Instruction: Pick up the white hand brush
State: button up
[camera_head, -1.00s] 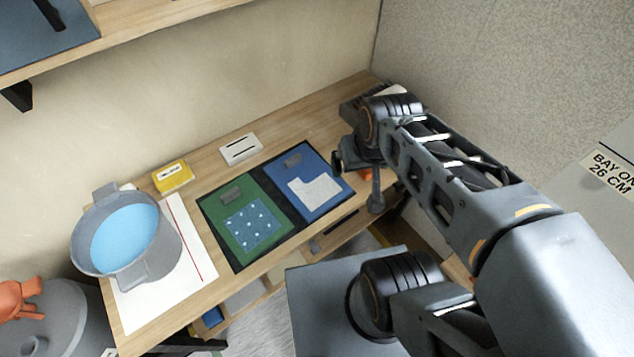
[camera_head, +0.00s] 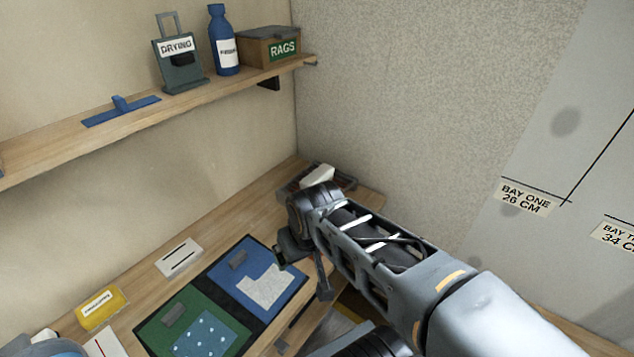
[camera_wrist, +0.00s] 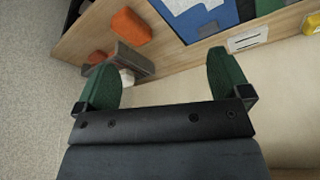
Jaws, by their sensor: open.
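A white object (camera_head: 318,177), possibly the hand brush, lies at the far right end of the wooden table, by the wall corner. My arm hides part of it in the head view. In the wrist view a small white piece (camera_wrist: 127,77) shows beside a grey-brown block (camera_wrist: 133,60), near the left finger; I cannot tell whether it is the same object. My gripper (camera_wrist: 164,80) is open, with green fingers wide apart and nothing between them. It is above the table, apart from the things on it.
A blue and green mat (camera_head: 262,250) lies on the table. A white slotted card (camera_head: 178,257) and a yellow box (camera_head: 103,308) are to its left. An orange block (camera_wrist: 131,27) is near the grey-brown block. A shelf (camera_head: 120,119) above holds a blue bottle (camera_head: 224,42) and a RAGS box (camera_head: 270,48).

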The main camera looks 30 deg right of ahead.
aim_at(325, 172)
jog(key=u, duration=0.5)
jog(key=k, duration=1.05)
jog(key=z, duration=0.65)
jog(key=i, duration=1.25)
jog(key=u, duration=0.15)
